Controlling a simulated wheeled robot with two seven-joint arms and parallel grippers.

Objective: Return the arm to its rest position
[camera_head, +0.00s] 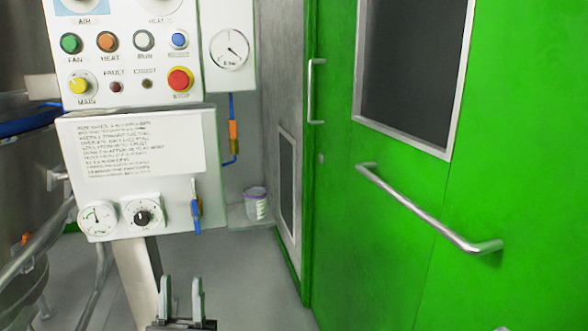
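My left gripper (181,284) shows at the bottom of the head view, left of the middle. Its two pale fingers point up and stand apart, with nothing between them, so it is open and empty. It appears in front of the grey floor, below the control panel (190,135), and I see no contact with anything. Most of my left arm is hidden below the picture. My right gripper cannot be made out; a tiny grey tip at the lower right edge is too small to identify.
The panel carries several coloured buttons, a red stop button (180,79) and dials. A gauge (231,48) hangs beside it. A green door (400,230) with a metal bar handle (430,208) fills the right. A white tub (256,204) stands by the wall. Metal vessel and pipes stand left.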

